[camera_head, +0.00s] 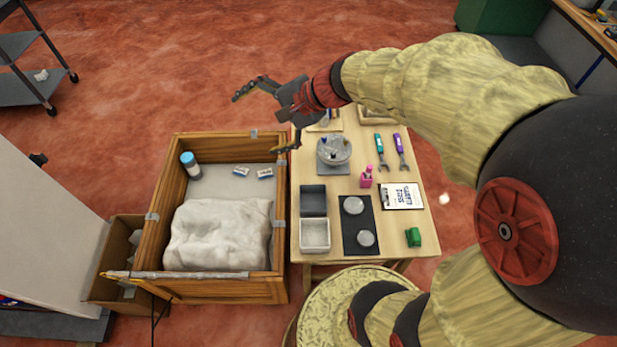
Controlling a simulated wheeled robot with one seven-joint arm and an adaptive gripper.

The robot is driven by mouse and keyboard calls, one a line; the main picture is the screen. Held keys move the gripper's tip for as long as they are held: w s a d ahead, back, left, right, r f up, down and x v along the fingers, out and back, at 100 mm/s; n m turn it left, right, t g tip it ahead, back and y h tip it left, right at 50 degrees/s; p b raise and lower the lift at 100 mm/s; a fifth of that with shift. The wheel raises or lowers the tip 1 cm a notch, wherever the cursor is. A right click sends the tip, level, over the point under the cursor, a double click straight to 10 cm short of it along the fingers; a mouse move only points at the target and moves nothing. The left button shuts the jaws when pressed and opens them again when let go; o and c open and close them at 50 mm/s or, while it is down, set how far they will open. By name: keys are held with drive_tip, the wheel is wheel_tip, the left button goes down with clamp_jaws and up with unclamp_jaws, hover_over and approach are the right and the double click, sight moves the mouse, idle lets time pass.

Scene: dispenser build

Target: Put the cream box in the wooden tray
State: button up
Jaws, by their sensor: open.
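A small open-topped box with a pale cream rim (314,235) sits at the front left of the table; it looks like the cream box. A dark grey box (313,200) stands directly behind it. At the back of the table a light wooden tray (375,116) shows partly, its rear hidden by my arm. Another pale wooden edge (327,127) shows to its left, also partly covered. My gripper (255,124) is open and empty, its fingers spread to the left, above the far end of the large crate and the table's left edge, well away from the cream-rimmed box.
A large wooden crate (160,215) left of the table holds a white lumpy bag, a blue-capped bottle and two small packets.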

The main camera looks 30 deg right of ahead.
drive_tip(key=s+a+n+g+h, duration=0.1)
drive_tip(key=s+a+n, duration=0.15)
drive_tip(key=s, duration=0.25)
drive_tip(key=s+a+n+g+h, duration=0.1)
drive_tip(key=s+n, duration=0.3)
drive_tip(key=s, duration=0.2)
drive_tip(key=s+d+r+n+h, duration=0.2)
drive_tip(key=s+d+n+h, duration=0.2)
drive_tip(key=s, duration=0.5)
drive_tip(key=d+n, duration=0.1)
drive_tip(key=n, duration=0.1)
drive_tip(key=shift+s+n+h, duration=0.25)
drive_tip(key=shift+n+h, duration=0.1)
drive_tip(key=shift+h, duration=0.05)
